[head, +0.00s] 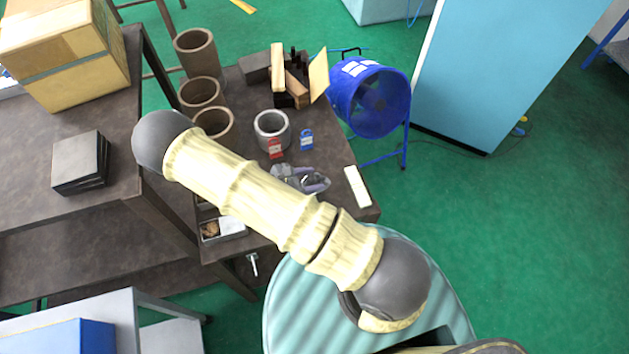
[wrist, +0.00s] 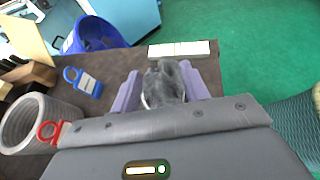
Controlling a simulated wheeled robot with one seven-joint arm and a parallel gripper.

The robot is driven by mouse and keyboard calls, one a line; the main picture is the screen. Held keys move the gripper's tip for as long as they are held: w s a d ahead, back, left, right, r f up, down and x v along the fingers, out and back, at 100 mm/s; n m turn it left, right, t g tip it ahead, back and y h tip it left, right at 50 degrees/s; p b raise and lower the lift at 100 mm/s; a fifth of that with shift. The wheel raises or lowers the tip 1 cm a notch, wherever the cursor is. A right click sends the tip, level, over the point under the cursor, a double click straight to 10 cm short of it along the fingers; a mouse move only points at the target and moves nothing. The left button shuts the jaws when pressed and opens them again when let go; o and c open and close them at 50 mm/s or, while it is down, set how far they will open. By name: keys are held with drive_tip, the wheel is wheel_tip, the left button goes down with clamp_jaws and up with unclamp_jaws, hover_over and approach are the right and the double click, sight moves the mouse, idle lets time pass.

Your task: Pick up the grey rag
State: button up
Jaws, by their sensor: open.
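The grey rag (wrist: 166,84) is a dark, crumpled bundle between the two purple fingers of my gripper (wrist: 160,72) in the wrist view. The fingers are open, one on each side of the rag. A small gap seems to show on the right; whether either finger touches it I cannot tell. The near side of the rag is hidden behind the gripper's grey body. In the head view my gripper (head: 308,181) is low over the dark bench, and the rag is hard to tell apart from it there.
On the dark bench (wrist: 118,62) are a grey ring (head: 272,129), a red tag (head: 275,149), a blue tag (head: 306,141) and a pale block (head: 357,187). Brown cylinders (head: 200,93) and a wooden block holder (head: 290,93) stand behind. A blue drum fan (head: 370,98) stands beyond the bench edge.

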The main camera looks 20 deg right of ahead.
sight(310, 180)
clamp_jaws()
drive_tip(key=shift+r, duration=0.15)
idle(0.4)
wheel_tip(310, 180, up, 10)
drive_tip(key=b, duration=0.2)
idle(0.3)
idle(0.4)
